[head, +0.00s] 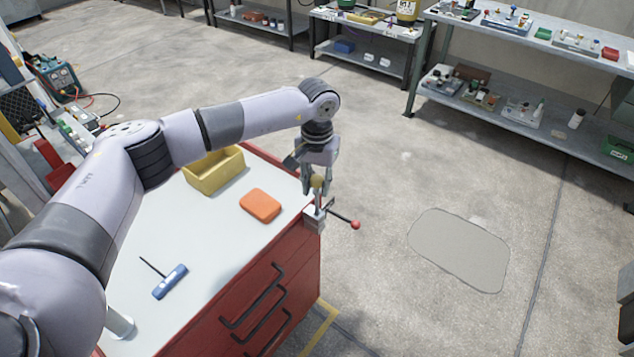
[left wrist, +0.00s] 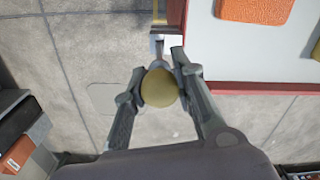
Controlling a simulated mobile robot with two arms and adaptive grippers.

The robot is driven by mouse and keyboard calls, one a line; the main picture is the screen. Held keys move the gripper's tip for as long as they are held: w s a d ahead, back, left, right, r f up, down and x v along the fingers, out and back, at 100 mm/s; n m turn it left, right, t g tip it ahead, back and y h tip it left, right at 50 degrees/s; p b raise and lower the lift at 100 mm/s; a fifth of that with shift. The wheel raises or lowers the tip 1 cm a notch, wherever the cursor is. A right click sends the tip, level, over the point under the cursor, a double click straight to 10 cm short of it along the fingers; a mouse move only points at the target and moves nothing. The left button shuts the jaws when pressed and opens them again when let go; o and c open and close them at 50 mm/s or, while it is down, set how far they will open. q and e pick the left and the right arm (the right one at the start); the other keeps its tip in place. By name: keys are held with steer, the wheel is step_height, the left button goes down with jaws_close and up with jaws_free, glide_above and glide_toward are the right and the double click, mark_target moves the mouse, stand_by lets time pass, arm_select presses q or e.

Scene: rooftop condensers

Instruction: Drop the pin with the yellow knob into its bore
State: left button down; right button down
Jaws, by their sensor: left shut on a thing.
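The pin's yellow knob (head: 317,181) is between the fingers of my left gripper (head: 317,188), which is shut on it. In the left wrist view the round knob (left wrist: 160,88) fills the space between the fingertips (left wrist: 160,82). A small grey metal fixture (head: 314,218) sits at the near right corner of the red cabinet, directly below the gripper in the head view. The pin's shank and the bore are hidden or too small to make out, so I cannot tell whether the pin is in the bore. My right gripper is not in view.
A rod with a red ball end (head: 355,225) sticks out right of the fixture. On the white cabinet top (head: 215,240) lie an orange case (head: 261,205), a yellow bin (head: 214,178) and a blue-handled tool (head: 170,282). Open floor lies right; loaded shelves (head: 510,110) stand behind.

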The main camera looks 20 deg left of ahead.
mark_target(317, 213)
arm_select(q)
steer(key=shift+f+b, duration=3.05)
steer(key=shift+f, duration=0.5)
steer(key=c, duration=1.2)
jaws_free()
steer(key=shift+c, duration=0.2)
